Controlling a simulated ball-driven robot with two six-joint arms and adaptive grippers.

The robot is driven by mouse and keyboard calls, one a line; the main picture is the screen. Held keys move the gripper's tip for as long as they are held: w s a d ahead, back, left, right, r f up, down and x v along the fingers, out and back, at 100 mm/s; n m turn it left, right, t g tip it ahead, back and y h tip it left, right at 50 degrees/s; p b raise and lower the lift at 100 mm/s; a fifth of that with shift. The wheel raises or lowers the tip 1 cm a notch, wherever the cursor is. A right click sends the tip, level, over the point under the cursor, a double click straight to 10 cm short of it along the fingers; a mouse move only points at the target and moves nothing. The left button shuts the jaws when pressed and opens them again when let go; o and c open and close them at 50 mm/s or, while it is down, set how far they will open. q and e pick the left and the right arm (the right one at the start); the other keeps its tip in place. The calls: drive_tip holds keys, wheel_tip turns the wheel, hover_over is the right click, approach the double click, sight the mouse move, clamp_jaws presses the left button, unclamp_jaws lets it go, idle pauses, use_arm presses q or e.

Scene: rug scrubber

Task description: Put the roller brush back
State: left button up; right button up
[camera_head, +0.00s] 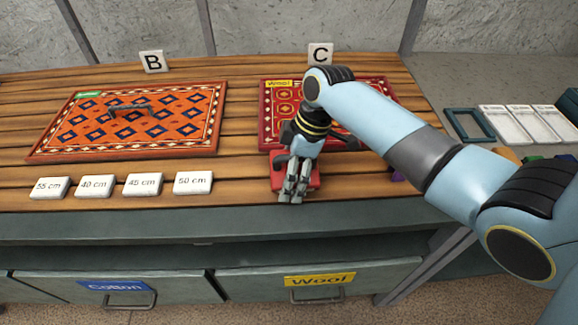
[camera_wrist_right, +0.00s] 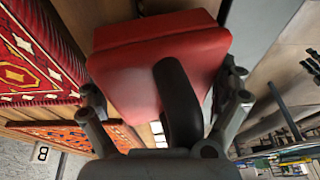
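A red block-shaped tool (camera_head: 313,174) with a dark curved handle sits at the table's front edge, below rug C. In the right wrist view the red block (camera_wrist_right: 150,60) fills the middle. Its black handle (camera_wrist_right: 178,100) lies between my right gripper's fingers. My right gripper (camera_head: 293,188) is over the red tool in the head view. Its fingers (camera_wrist_right: 165,105) are wide apart, one on each side of the block; I cannot tell whether they touch it. A dark grey bar-like tool (camera_head: 130,108) lies on the orange rug B. Which thing is the roller brush is unclear. My left gripper is out of view.
The orange rug (camera_head: 60,140) lies at label B (camera_head: 153,62); the red rug (camera_head: 375,88) lies at label C (camera_head: 320,54). Several centimetre tags (camera_head: 94,186) line the front. Cotton (camera_head: 115,286) and Wool (camera_head: 320,280) drawers are shut below.

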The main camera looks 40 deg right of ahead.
drive_tip(key=v, duration=1.3)
drive_tip(key=shift+r, duration=0.25)
drive_tip(key=shift+a, duration=0.15)
